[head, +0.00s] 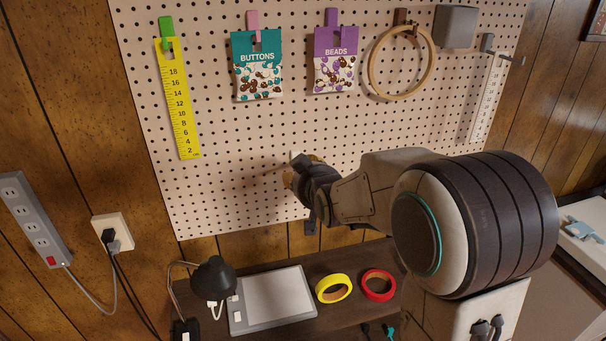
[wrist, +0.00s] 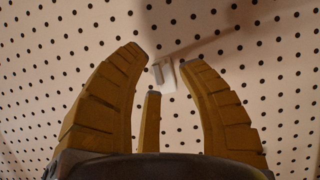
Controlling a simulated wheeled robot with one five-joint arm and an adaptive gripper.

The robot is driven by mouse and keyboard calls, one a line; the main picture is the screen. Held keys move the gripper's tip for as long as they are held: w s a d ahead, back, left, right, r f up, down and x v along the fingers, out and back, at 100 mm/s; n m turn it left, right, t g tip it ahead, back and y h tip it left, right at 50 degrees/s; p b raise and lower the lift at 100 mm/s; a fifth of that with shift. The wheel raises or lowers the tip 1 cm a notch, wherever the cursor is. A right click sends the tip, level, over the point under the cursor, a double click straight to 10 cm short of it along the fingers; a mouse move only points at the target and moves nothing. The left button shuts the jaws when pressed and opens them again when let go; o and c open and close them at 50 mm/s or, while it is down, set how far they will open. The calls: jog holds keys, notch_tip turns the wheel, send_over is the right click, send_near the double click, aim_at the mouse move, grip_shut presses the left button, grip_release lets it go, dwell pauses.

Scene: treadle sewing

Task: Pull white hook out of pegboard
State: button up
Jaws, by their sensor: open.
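The white hook (wrist: 168,76) is on the pegboard (wrist: 60,30), seen in the wrist view between the tips of my gripper (wrist: 163,58). The yellow-brown fingers stand apart, two to the left and one to the right of the hook. The right fingertip appears very close to the hook; I cannot tell whether it touches. In the head view my gripper (head: 291,178) is at the lower middle of the pegboard (head: 230,190). A small white part of the hook (head: 296,156) shows just above it, the rest hidden behind my gripper.
Above hang a yellow ruler (head: 178,100), a buttons packet (head: 257,65), a beads packet (head: 335,75), an embroidery hoop (head: 372,72) and a grey box (head: 456,26). Below, a shelf holds a black lamp (head: 213,277), a grey-framed pad (head: 272,300), yellow tape (head: 322,290) and red tape (head: 366,286).

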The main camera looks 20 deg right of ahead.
jog(key=shift+r, duration=0.1)
grip_shut()
jog(key=c, duration=0.5)
grip_release()
grip_shut()
jog(key=shift+s+f+b, duration=0.2)
jog(key=shift+s+b, duration=0.1)
jog(key=shift+s, duration=0.25)
jog(key=shift+s+r+b, duration=0.15)
jog(key=shift+s+b, duration=0.2)
jog(key=shift+s, duration=0.35)
dwell(0.8)
jog(key=shift+s, duration=0.1)
jog(key=shift+s+b, duration=0.95)
jog(key=shift+s, duration=1.4)
